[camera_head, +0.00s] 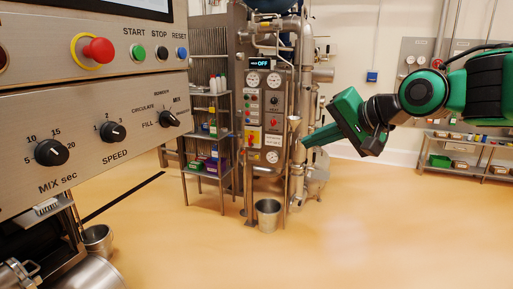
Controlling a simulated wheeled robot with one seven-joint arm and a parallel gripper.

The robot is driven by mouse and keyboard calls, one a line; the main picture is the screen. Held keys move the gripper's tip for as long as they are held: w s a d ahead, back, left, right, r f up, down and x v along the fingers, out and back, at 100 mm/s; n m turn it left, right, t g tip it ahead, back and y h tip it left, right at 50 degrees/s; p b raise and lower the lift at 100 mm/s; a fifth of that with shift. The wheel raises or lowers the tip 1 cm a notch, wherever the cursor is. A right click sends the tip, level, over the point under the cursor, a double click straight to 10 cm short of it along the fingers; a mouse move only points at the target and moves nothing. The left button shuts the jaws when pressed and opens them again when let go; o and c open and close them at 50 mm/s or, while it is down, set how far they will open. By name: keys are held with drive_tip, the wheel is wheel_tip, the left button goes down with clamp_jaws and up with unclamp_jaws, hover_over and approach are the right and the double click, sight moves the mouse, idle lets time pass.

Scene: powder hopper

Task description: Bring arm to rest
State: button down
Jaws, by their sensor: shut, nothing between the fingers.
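My arm (435,92) reaches in from the right edge, green and black, held up in the air. My gripper (306,143) is at its left end, its green tip pointing left and slightly down. It is shut and nothing shows in it. In the picture it overlaps the steel piping of the machine behind; I cannot tell the gap between them. The fingertips are small in this view.
A control panel (90,120) with knobs and a red button fills the near left. A steel machine (268,110) with gauges stands behind, a bucket (268,215) at its foot. Shelves (208,140) stand beside it. The floor (380,230) below my arm is clear.

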drive_tip(key=s+d+f+g+h, duration=0.2)
drive_tip(key=s+d+f+h, duration=0.25)
drive_tip(key=d+f, duration=0.75)
drive_tip(key=s+d+f+g, duration=0.2)
drive_tip(key=s+d+f, duration=0.2)
drive_tip(key=s, duration=0.4)
drive_tip(key=s+d+f+g+h, duration=0.1)
drive_tip(key=s+d+f+g, duration=0.2)
drive_tip(key=s+d, duration=0.3)
drive_tip(key=s+d+f+m+g+h, duration=0.1)
drive_tip(key=s+d+f, duration=0.3)
drive_tip(key=s, duration=0.7)
drive_tip(key=shift+d+f+g, duration=0.35)
drive_tip(key=shift+d+g, duration=0.35)
drive_tip(key=shift+d, duration=0.1)
drive_tip(key=shift+w+f+h, duration=0.25)
drive_tip(key=shift+w, duration=0.35)
idle(1.0)
